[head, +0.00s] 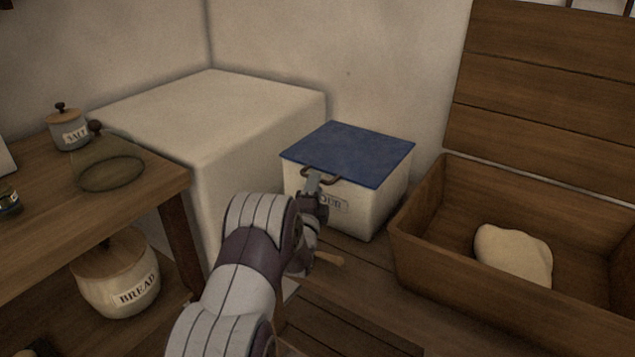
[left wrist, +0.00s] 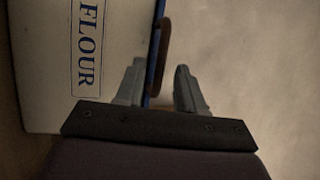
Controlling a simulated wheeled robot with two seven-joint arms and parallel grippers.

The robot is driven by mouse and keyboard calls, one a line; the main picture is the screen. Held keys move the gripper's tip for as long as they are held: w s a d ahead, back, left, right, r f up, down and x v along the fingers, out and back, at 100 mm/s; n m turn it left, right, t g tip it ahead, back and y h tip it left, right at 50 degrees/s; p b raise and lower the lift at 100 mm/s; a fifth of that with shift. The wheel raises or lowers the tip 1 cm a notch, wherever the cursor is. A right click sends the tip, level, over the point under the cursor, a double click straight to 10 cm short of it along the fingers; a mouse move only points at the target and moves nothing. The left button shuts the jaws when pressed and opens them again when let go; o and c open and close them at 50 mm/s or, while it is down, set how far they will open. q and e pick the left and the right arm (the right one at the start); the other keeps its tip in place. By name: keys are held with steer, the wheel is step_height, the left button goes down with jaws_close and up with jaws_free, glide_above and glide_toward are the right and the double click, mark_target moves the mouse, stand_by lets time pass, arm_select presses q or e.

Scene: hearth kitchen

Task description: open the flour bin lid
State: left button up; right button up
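The flour bin (head: 378,208) is a cream box with a "FLOUR" label and a flat blue lid (head: 350,148), which lies shut on top. A brown handle (head: 322,177) sticks out from the lid's front edge. My left gripper (head: 313,184) is at that handle and hides part of the label. In the left wrist view the fingers (left wrist: 158,75) are apart, one on each side of the handle (left wrist: 163,45) as seen there. I cannot tell whether either finger touches it. The bin's labelled front (left wrist: 60,60) fills the left of that view. My right gripper is not in view.
An open wooden chest (head: 420,255) with a pale lump (head: 513,255) stands right of the bin. A white block (head: 215,115) stands behind left. A wooden table (head: 150,190) holds a salt jar (head: 70,133) and a glass cover (head: 110,172); a bread crock (head: 115,285) sits below.

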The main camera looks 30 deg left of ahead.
arm_select(q)
steer(key=x, duration=0.3)
steer(key=shift+w+a, duration=0.1)
steer(key=shift+w, duration=0.2)
